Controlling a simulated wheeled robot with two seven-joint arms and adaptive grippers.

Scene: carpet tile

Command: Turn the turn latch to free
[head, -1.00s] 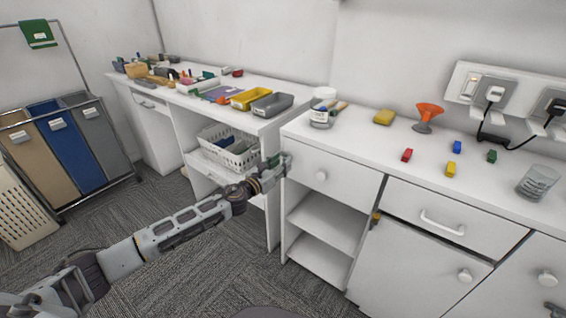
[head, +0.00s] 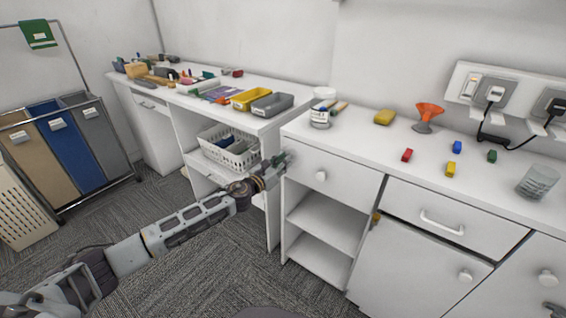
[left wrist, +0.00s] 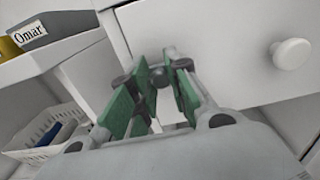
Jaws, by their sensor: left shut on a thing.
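My left gripper (head: 280,163) is at the left edge of the white drawer front (head: 335,180), at the end of the right-hand counter. In the left wrist view its green-padded fingers (left wrist: 157,82) are closed in around a small dark grey piece (left wrist: 157,76) by the drawer's left edge. This piece appears to be the turn latch. The fingers hide most of it, so I cannot read its angle. The drawer's round white knob (left wrist: 290,53) is to the right of the fingers, apart from them. A dark part at the lower right corner may be my right gripper (head: 554,309); its fingers cannot be made out.
A white basket (head: 230,150) sits on the shelf left of my gripper. Open shelves (head: 325,222) are below the drawer. A small yellowish piece (head: 376,217) is at the lower cabinet door's upper left corner. An orange funnel (head: 428,115) and several small blocks stand on the counter.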

